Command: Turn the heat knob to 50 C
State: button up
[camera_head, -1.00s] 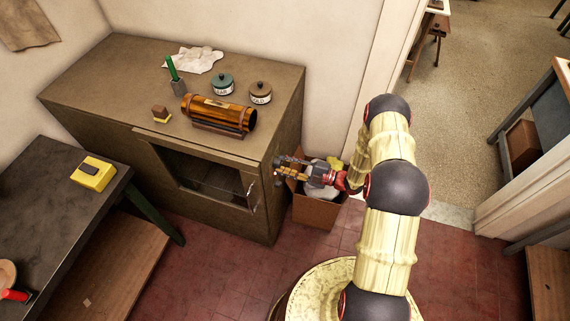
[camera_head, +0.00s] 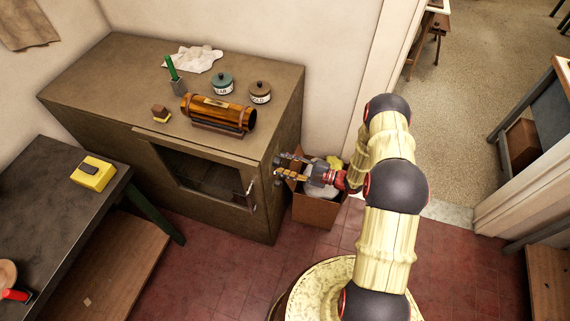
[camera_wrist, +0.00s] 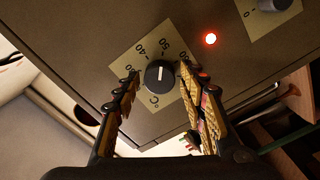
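In the wrist view a black round heat knob (camera_wrist: 160,75) with a white pointer line sits on a tan dial plate (camera_wrist: 128,58) marked with numbers and °C. The pointer points up in the picture, roughly toward the 50 mark. My gripper (camera_wrist: 158,72) has one finger on each side of the knob. The left finger stands apart from the knob; the right fingertip is very close, and I cannot tell if it touches. In the head view my gripper (camera_head: 281,167) is at the right side of the brown cabinet (camera_head: 90,75); the knob is hidden there.
A red lamp (camera_wrist: 210,39) glows beside the dial, with a second knob (camera_wrist: 272,4) beyond it. A cardboard box (camera_head: 318,212) stands on the floor by the cabinet, below and behind my gripper. A cabinet door handle (camera_head: 251,187) is near. Red tiled floor is open in front.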

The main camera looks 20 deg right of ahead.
jog(key=shift+o, duration=0.6)
jog(key=v, duration=1.2)
